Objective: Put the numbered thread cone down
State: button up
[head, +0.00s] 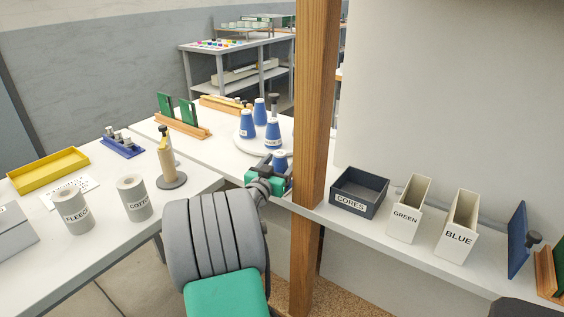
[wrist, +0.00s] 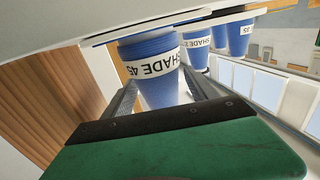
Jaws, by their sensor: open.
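A blue thread cone (head: 281,158) with a white label stands at the front of the white table, just beyond my gripper (head: 275,170). In the wrist view the same cone (wrist: 152,85) appears upside down and its label reads SHADE 45. It sits between the two grey fingers of my gripper (wrist: 160,95), which are open around it. Its base seems to rest on the white surface. In the head view my gripper hides its lower part. Several other blue cones (head: 273,134) stand on a round white plate (head: 237,136) behind it.
A wooden post (head: 310,110) rises close to the right of my gripper. Right of it stand a dark CORES bin (head: 358,202) and the GREEN (head: 407,222) and BLUE (head: 457,238) bins. Grey FLEECE (head: 72,211) and COTTON (head: 134,201) cylinders stand on the left table.

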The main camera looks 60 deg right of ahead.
jog(key=a+b, duration=0.1)
jog(key=a, duration=1)
jog(key=w+a+f+n+t+y, duration=0.25)
jog(key=w+a+f+y, duration=0.25)
jog(key=a, duration=0.4)
jog(key=w+a+f+n+t+y, duration=0.1)
jog(key=w+a+f+n+y, duration=0.35)
jog(key=a, duration=0.45)
jog(key=a+f+n+y, duration=0.3)
jog(key=a+n+y, duration=0.3)
jog(key=a, duration=1.2)
jog(key=s+a+n+g+y, duration=0.25)
jog(key=s+a+n, duration=0.2)
jog(key=a, duration=0.45)
notch_tip(320, 180, up, 16)
jog(key=p, duration=1.4)
jog(key=shift+r+t+p, duration=0.15)
jog(key=shift+t+p, duration=0.15)
jog(key=shift+t, duration=0.1)
jog(key=shift+a, duration=0.1)
